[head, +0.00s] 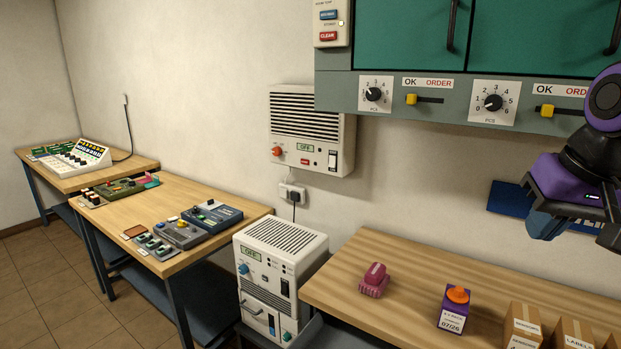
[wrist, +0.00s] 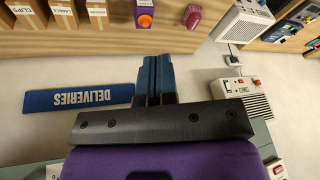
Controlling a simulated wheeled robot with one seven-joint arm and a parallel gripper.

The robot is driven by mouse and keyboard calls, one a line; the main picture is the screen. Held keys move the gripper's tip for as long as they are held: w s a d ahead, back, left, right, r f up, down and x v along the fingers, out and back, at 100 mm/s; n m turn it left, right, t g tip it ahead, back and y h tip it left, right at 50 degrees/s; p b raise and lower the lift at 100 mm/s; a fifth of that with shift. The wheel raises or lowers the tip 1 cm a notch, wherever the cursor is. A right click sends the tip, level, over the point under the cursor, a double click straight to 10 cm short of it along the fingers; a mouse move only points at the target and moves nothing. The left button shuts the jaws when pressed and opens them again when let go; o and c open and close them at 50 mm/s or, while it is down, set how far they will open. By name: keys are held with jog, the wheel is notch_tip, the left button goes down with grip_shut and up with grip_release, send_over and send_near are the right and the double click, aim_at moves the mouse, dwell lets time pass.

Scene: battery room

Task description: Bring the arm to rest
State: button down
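My arm reaches in from the right edge of the head view. My gripper (head: 545,226) hangs in front of the wall, above the right-hand wooden table. In the wrist view my gripper (wrist: 154,62) shows its two blue fingers side by side, shut, with nothing seen between them. The wrist view is upside down. The blue DELIVERIES sign (wrist: 80,98) shows beside the fingers there. In the head view the blue sign (head: 507,199) is partly hidden behind my gripper.
The right-hand table (head: 345,262) holds a pink object (head: 374,280), a purple box (head: 453,311) with an orange top, and several cartons (head: 522,326). A green-doored cabinet (head: 410,35) hangs above. A wall heater-like unit (head: 311,130) and a white floor unit (head: 281,270) stand left of my gripper.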

jog(key=s+n+t, duration=0.1)
jog(key=s+n, duration=0.1)
jog(key=s, duration=0.5)
jog(key=shift+a+r+h, duration=0.25)
jog(key=shift+a+h, duration=0.15)
dwell(0.6)
